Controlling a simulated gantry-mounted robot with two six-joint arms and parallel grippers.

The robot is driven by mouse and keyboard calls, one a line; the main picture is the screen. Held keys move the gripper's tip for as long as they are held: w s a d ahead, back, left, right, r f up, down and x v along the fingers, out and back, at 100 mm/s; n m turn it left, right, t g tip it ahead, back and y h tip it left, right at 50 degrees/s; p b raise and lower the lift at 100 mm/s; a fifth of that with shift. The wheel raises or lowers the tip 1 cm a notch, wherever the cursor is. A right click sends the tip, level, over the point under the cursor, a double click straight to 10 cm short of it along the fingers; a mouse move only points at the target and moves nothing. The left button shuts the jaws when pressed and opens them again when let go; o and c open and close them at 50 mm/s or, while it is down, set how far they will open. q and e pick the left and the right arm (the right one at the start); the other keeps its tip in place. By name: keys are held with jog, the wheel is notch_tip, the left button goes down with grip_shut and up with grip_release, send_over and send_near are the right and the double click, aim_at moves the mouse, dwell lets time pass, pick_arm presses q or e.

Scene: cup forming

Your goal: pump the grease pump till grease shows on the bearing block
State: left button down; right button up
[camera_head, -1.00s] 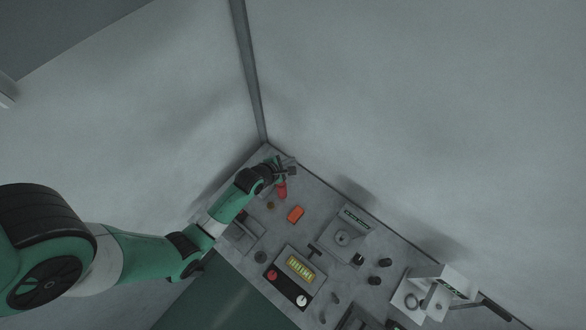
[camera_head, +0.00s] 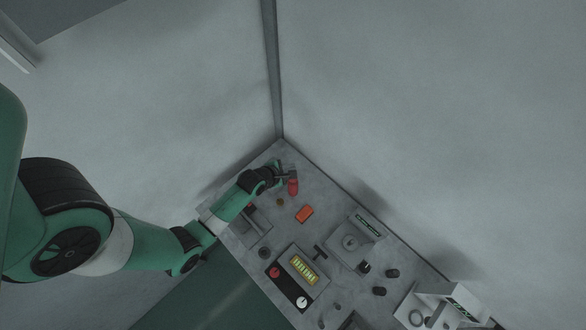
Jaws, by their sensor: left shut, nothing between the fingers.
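My left gripper (camera_head: 287,175) is at the far corner of the grey bench, right by a small red thing (camera_head: 293,187) that may be the grease pump. The gripper is shut with nothing between its fingers. I cannot tell whether it touches the red thing. An orange-red block (camera_head: 305,213) lies on the bench a little nearer. I cannot tell which thing is the bearing block, and no grease can be made out. My right gripper is not in view.
A panel with yellow cells (camera_head: 303,268), a red knob (camera_head: 274,272) and a white knob (camera_head: 302,302) sits mid-bench. A grey fixture (camera_head: 350,243), several dark cylinders (camera_head: 392,273) and a white stand (camera_head: 430,301) are to the right. Walls rise behind the bench.

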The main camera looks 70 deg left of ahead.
pick_arm(q)
notch_tip(320, 180, down, 6)
jog(key=b, duration=0.4)
jog(key=shift+r, duration=0.25)
jog(key=shift+f+b, duration=0.3)
jog(key=shift+f, duration=0.1)
dwell(1.2)
jog(key=shift+f, duration=0.3)
jog(key=shift+f+b, duration=1.25)
jog(key=shift+b, duration=0.05)
dwell(0.9)
jog(key=shift+r+p, duration=1.65)
jog(key=shift+p, duration=0.05)
